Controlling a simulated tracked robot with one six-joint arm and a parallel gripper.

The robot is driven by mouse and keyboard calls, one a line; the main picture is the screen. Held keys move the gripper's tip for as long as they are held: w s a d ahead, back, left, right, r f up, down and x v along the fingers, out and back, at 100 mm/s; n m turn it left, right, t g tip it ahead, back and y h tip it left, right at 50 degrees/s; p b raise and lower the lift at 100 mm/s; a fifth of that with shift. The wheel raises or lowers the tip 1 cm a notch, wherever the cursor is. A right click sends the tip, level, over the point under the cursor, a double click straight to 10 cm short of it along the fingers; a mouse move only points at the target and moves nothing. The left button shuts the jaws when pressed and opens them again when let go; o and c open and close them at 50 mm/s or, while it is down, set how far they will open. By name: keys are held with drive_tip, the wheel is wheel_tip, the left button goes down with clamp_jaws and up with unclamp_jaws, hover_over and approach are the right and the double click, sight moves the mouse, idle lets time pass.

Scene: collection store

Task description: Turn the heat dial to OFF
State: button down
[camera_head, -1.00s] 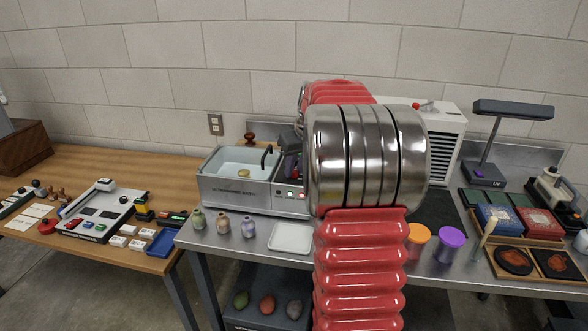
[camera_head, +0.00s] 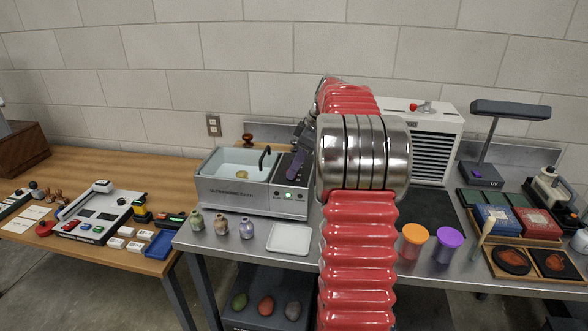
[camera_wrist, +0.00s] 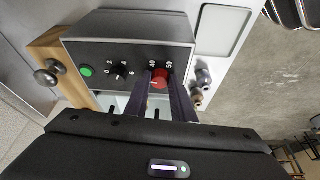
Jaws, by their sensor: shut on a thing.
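The red heat dial (camera_wrist: 159,78) sits on the dark control panel (camera_wrist: 110,50) of the ultrasonic bath, with numbers such as 40 and 50 beside it in the wrist view. My gripper (camera_wrist: 161,88) has its two dark fingers on either side of the dial and is shut on it. I cannot read where the dial points, and OFF is not legible. In the head view the bath (camera_head: 235,196) stands on the metal bench, and my gripper (camera_head: 295,165) is over its right end. The arm hides part of that end.
A black numbered dial (camera_wrist: 121,72) and a green button (camera_wrist: 86,71) are close by on the panel. Small vases (camera_head: 221,226) and a white tray (camera_head: 289,239) stand in front of the bath. A white vented unit (camera_head: 430,140) is behind the arm.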

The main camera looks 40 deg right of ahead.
drive_tip(key=shift+n, duration=0.5)
drive_tip(key=c, duration=1.5)
unclamp_jaws()
drive_tip(key=v, duration=1.3)
drive_tip(key=shift+d+r, duration=0.25)
drive_tip(key=shift+r, duration=0.1)
drive_tip(key=shift+w, duration=0.1)
